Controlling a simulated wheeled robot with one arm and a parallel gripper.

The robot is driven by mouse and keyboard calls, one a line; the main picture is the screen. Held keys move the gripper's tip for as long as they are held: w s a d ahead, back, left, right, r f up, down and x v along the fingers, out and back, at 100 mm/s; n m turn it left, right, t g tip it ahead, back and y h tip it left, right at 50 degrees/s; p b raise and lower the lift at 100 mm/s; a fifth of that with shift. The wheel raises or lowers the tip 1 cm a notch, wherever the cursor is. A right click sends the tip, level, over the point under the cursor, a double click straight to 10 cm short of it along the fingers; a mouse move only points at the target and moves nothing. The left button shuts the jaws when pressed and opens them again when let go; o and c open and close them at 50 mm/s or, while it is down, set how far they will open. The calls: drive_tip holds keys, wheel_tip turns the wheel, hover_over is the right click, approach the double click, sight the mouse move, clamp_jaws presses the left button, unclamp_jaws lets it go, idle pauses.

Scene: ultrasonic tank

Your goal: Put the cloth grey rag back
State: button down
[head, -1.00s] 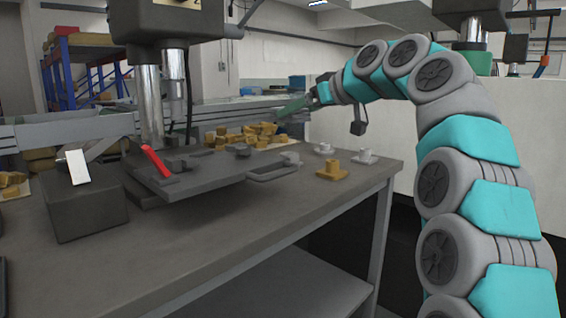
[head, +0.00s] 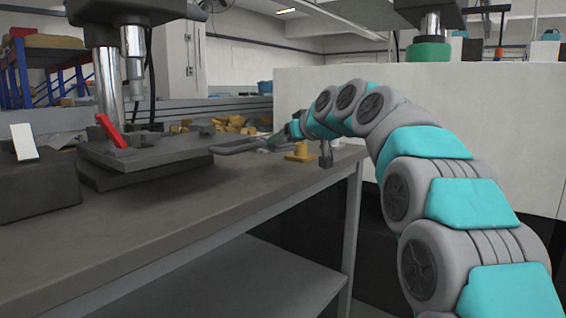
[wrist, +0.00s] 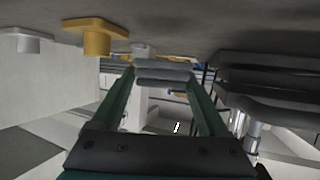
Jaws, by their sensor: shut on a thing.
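The grey rag (wrist: 163,72) shows in the wrist view as a folded grey bundle between the tips of my green fingers. My gripper (wrist: 165,80) is shut on it. In the head view my gripper (head: 275,139) is at the far right end of the grey workbench, low near its top, beside a yellow flanged piece. The rag is too small to make out clearly there. The wrist view looks upside down, with the bench top along its upper edge.
The grey workbench (head: 200,195) has a clear front strip. A press with a red lever (head: 111,131) stands left, with a dark looped handle (head: 240,145) towards my gripper. The yellow flanged piece (head: 300,152) is near the right edge. Yellow blocks (head: 235,124) lie behind.

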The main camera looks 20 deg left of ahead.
sight(283, 169)
drive_tip(key=shift+f+b, duration=0.3)
drive_tip(key=shift+f, duration=1.85)
drive_tip(key=shift+f, duration=0.2)
unclamp_jaws()
drive_tip(key=shift+r, duration=0.1)
drive_tip(key=shift+r, duration=0.15)
drive_tip(key=v, duration=1.2)
